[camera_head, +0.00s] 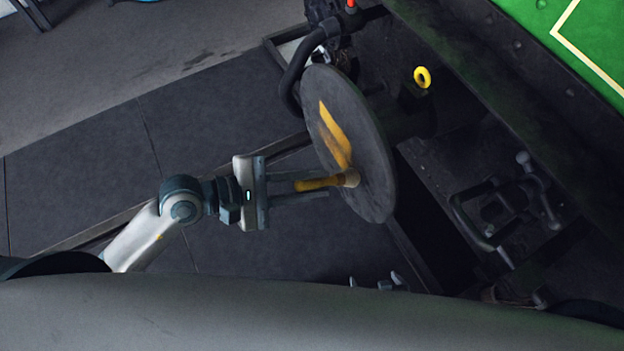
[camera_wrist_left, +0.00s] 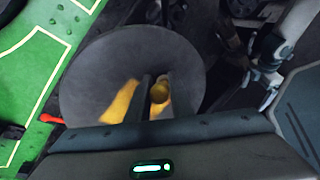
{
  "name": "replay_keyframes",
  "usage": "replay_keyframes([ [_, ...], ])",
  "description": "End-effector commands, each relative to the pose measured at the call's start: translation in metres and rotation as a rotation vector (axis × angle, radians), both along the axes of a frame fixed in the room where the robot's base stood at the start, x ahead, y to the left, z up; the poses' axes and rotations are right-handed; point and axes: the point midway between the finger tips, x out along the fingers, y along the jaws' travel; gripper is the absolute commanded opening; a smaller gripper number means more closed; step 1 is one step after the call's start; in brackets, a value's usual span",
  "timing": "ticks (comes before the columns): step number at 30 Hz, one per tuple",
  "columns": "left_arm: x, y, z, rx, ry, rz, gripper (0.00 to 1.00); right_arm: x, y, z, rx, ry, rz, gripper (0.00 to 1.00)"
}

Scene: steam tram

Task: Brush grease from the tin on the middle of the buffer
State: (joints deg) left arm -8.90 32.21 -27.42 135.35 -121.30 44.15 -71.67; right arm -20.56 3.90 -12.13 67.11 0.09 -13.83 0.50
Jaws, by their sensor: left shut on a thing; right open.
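The buffer (camera_head: 375,150) is a large round dark disc, seen at a slant in the head view and nearly face-on in the left wrist view (camera_wrist_left: 90,85). A yellow-orange streak of grease (camera_head: 334,135) runs from its upper part to its middle. My left gripper (camera_head: 332,183) is shut on the brush (camera_head: 312,184), which has a yellow handle. The tin is not in view.
A dark hose (camera_head: 291,80) curves beside the buffer's upper left edge. A yellow ring (camera_head: 422,77) and a green panel (camera_head: 590,35) lie to the right. A hook and chain-like coupling (camera_head: 490,215) hangs at the right. The dark floor at left is clear.

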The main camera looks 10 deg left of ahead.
Motion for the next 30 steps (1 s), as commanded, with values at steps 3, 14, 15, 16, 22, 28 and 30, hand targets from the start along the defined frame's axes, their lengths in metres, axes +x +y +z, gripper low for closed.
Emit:
replay_keyframes([
  [3,0.0,0.0,0.0,-0.001,-0.002,0.001,0.0,0.0,0.0,0.0,0.0,0.0,0.0,1.0],
  [14,0.009,0.006,-0.002,0.0,-0.004,0.001,0.0,0.0,0.0,-0.006,0.0,0.0,0.0,1.0],
  [15,0.011,0.008,-0.002,0.0,-0.003,0.001,0.0,0.0,0.0,-0.008,0.0,0.0,0.0,1.0],
  [16,0.013,0.009,-0.002,0.0,-0.004,0.001,0.0,0.0,0.0,-0.009,0.0,0.0,0.0,1.0],
  [22,0.023,0.017,-0.002,0.0,-0.004,0.001,0.0,0.0,0.0,-0.015,0.0,0.0,0.0,1.0],
  [28,0.027,0.02,0.0,-0.001,-0.002,0.001,0.0,0.0,0.0,-0.016,0.0,0.0,0.0,1.0],
  [30,0.027,0.02,0.0,-0.001,-0.002,0.001,0.0,0.0,0.0,-0.016,0.0,0.0,0.0,1.0],
])
